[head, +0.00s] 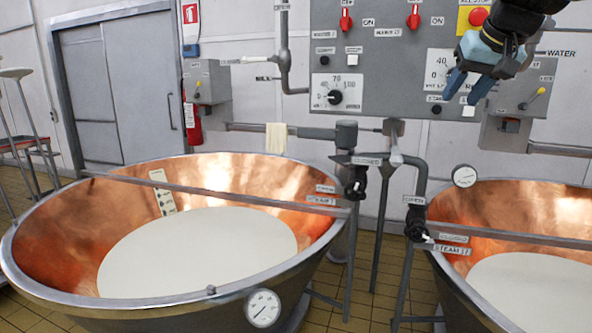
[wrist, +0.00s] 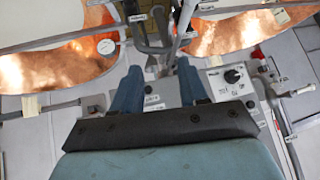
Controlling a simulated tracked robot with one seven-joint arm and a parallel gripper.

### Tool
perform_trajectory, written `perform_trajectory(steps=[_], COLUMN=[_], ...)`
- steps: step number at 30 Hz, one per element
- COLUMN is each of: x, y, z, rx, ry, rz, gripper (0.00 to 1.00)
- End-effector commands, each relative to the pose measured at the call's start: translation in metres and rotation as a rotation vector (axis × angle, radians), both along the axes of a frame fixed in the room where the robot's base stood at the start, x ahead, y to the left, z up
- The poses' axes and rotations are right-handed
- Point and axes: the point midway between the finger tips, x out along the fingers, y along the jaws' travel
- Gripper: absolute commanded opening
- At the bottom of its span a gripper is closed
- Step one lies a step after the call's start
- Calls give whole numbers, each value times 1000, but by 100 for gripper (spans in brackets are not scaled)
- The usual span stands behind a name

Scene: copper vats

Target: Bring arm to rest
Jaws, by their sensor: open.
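My gripper (head: 462,90) shows at the upper right in the head view, with blue fingers hanging down in front of the control panel (head: 386,52). In the wrist view my gripper (wrist: 155,85) has its two blue fingers spread apart with nothing between them. It is open and empty. My dark arm comes in from the top right corner and covers part of the panel. I cannot tell whether the fingers touch the panel.
Two copper vats of white liquid stand below: a left vat (head: 55,240) and a right vat (head: 445,215). Steam pipes and valves (head: 356,180) rise between them. A red knob (head: 413,16), a black dial (head: 335,97) and a red stop button (head: 478,16) sit on the panel.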

Motion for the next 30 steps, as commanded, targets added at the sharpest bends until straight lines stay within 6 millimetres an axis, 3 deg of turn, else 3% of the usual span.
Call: perform_trajectory(steps=[1, 6, 12, 15, 20, 30], x=[-16, -69, -125, -142, -153, -153], y=[17, 56, 81, 86, 88, 88], z=[-23, -103, -185, -210, -227, -228], rx=[-5, -40, -91, -109, -123, -122], ry=[26, 108, 176, 194, 206, 207], rz=[18, 57, 101, 116, 125, 124], gripper=[43, 43, 43, 43, 43, 43])
